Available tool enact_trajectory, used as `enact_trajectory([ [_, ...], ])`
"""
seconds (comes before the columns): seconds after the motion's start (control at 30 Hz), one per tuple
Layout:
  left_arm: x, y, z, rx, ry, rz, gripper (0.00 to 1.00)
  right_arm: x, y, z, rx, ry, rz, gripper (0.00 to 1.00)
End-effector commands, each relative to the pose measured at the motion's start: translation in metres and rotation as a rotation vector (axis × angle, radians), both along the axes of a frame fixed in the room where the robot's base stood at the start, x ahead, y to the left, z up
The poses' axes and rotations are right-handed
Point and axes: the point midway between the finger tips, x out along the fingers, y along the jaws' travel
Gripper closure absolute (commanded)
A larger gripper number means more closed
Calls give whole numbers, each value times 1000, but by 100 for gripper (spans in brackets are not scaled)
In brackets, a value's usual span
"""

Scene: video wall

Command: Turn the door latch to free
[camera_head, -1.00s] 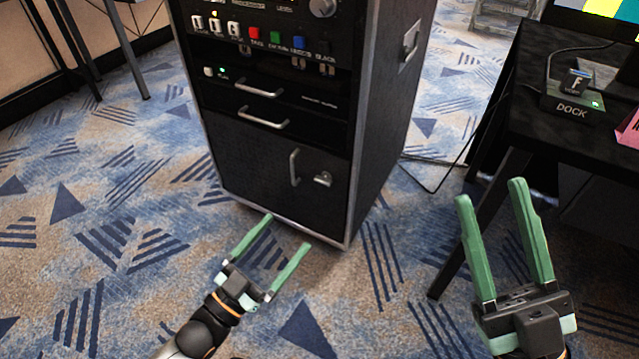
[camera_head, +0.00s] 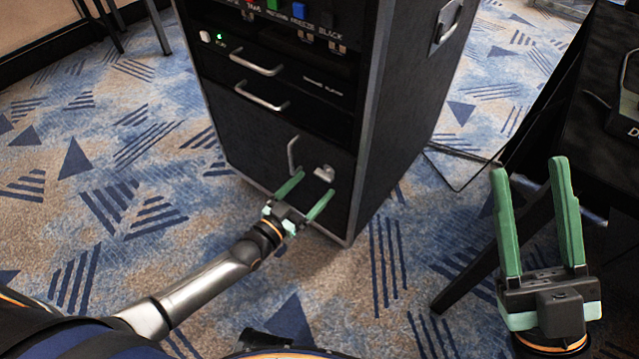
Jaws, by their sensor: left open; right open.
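The door latch (camera_head: 324,173) is a small silver piece on the lower black door (camera_head: 250,140) of the equipment rack. A vertical silver handle (camera_head: 292,155) stands just left of it. My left gripper (camera_head: 305,192) is open, its green fingers pointing up at the door just below the latch. Its fingertips appear close to the latch and handle; I cannot tell whether they touch. My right gripper (camera_head: 530,168) is open and empty, well to the right of the rack, in front of the black table.
The rack (camera_head: 385,130) has drawers with silver handles (camera_head: 262,97) above the door and a side handle (camera_head: 446,25). A black table (camera_head: 590,130) with a dock (camera_head: 625,115) stands at the right. A cable (camera_head: 450,185) lies on the carpet between them. Carpet left of the rack is clear.

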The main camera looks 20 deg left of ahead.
Motion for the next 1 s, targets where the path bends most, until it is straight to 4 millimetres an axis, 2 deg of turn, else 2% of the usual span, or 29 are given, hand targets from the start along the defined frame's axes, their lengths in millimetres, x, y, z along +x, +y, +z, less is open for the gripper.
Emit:
enact_trajectory([
  [0.1, 18, -7, -3, 0, -1, 0, 5, 1, 1, -12, -2, 5, -5, 50],
  [0.23, 28, -11, -1, -1, -1, 0, 5, 1, 2, -15, -4, 5, -7, 50],
  [0.6, 32, -12, 0, -1, 1, -1, 6, 1, 2, -15, -2, 4, -8, 50],
  [1.0, 32, -12, 0, 0, 1, 0, 51, 1, 2, -15, -8, 3, -7, 50],
])
